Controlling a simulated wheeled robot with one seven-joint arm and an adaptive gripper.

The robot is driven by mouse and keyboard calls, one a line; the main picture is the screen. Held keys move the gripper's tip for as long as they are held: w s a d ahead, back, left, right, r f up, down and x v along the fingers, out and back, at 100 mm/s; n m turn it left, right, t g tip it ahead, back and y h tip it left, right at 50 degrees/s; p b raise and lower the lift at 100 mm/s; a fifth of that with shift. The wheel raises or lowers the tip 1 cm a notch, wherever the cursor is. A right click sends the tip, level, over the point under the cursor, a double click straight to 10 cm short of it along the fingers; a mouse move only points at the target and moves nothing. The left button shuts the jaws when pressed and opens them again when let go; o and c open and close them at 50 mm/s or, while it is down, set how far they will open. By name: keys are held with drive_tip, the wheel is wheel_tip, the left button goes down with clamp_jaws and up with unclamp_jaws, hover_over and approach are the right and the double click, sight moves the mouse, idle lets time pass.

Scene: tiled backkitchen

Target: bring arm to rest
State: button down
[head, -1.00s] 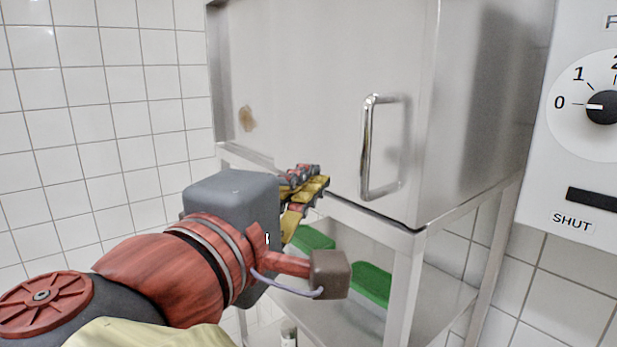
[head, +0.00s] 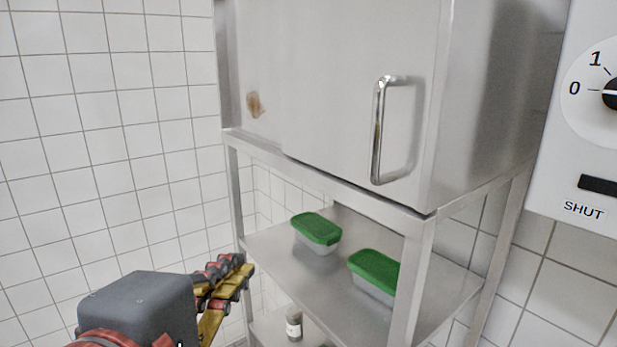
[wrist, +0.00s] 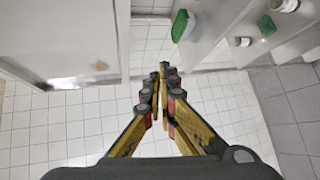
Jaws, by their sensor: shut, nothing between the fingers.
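My gripper (head: 238,268) is at the lower left of the head view, with yellow and red fingers, in front of the left side of the steel stand. In the wrist view the fingers (wrist: 163,72) come together at their tips, shut with nothing between them. Tiled wall and floor show beyond the tips. Most of my arm is out of the head view, below its lower left edge.
A steel cabinet (head: 330,80) with a bar handle (head: 378,130) sits on the stand, its door closed. Two green-lidded boxes (head: 316,228) (head: 376,268) are on the shelf (head: 275,243) below; a small jar (head: 294,325) is lower. A dial panel (head: 590,150) is at right. Tiled wall is left.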

drive_tip(key=s+d+f+m+g+y+b, duration=0.25)
drive_tip(key=d+f+g, duration=0.25)
drive_tip(key=f, duration=1.1)
drive_tip(key=s+d+f+m+g+y+b, duration=0.1)
drive_tip(key=d+f+m+g+b, duration=0.3)
drive_tip(key=f, duration=1.2)
drive_tip(key=d+f+m+b, duration=0.1)
drive_tip(key=d+f+m, duration=0.2)
drive_tip(key=d, duration=0.3)
drive_tip(key=d+f+m+b, duration=0.2)
drive_tip(key=d+f+m, duration=0.1)
drive_tip(key=d, duration=0.3)
drive_tip(key=d+f+m+h+b, duration=0.1)
drive_tip(key=d+f+m+b, duration=0.1)
drive_tip(key=d, duration=0.5)
drive_tip(key=shift+f+m, duration=0.9)
drive_tip(key=shift+m, duration=0.35)
drive_tip(key=shift+w+d, duration=0.1)
